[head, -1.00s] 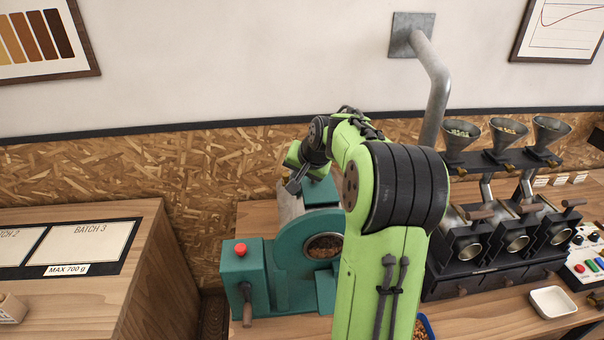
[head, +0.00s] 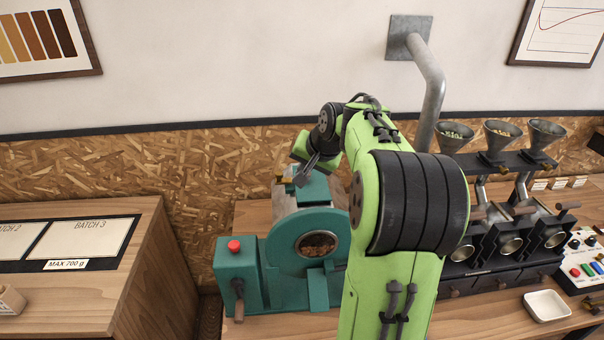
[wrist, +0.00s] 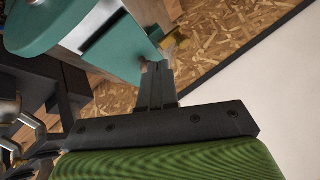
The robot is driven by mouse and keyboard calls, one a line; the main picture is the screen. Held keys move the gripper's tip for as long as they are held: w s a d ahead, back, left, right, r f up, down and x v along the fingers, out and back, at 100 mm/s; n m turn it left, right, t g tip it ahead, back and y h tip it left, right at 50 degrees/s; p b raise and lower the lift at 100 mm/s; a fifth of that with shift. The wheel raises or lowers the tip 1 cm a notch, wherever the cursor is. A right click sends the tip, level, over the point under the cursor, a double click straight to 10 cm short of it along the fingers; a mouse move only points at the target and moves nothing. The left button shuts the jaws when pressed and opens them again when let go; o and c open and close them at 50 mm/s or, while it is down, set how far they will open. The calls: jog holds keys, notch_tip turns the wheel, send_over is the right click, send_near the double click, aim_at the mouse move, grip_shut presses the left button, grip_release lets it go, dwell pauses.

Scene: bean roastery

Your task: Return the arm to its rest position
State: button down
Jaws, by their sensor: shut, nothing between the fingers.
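My gripper (head: 306,172) is at the end of my green arm, above and behind the front of the teal drum roaster (head: 284,262). In the wrist view its fingers (wrist: 155,80) are together with nothing between them. The roaster body (wrist: 110,38) shows beyond the fingertips in that view. In the head view my arm rises from the bottom centre and bends over to the left, hiding the roaster's right side.
A row of small sample roasters (head: 500,235) with funnels stands at the right, beside a white dish (head: 546,305) and a button panel (head: 590,260). A grey pipe (head: 430,95) comes down behind my arm. A wooden counter (head: 110,285) is at left.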

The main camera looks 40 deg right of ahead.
jog(key=v, duration=0.5)
jog(key=s+a+f+n+g+b, duration=0.1)
jog(key=s+a+f+n, duration=0.2)
jog(key=a, duration=0.7)
jog(key=s+a+f+n+b, duration=0.1)
jog(key=s+a+n+b, duration=0.15)
jog(key=s+a, duration=0.45)
jog(key=s+a+f+n+y+b, duration=0.1)
jog(key=s+a+f+n, duration=0.4)
jog(key=s, duration=0.6)
jog(key=a+f, duration=0.2)
jog(key=a, duration=0.1)
jog(key=shift+g, duration=0.3)
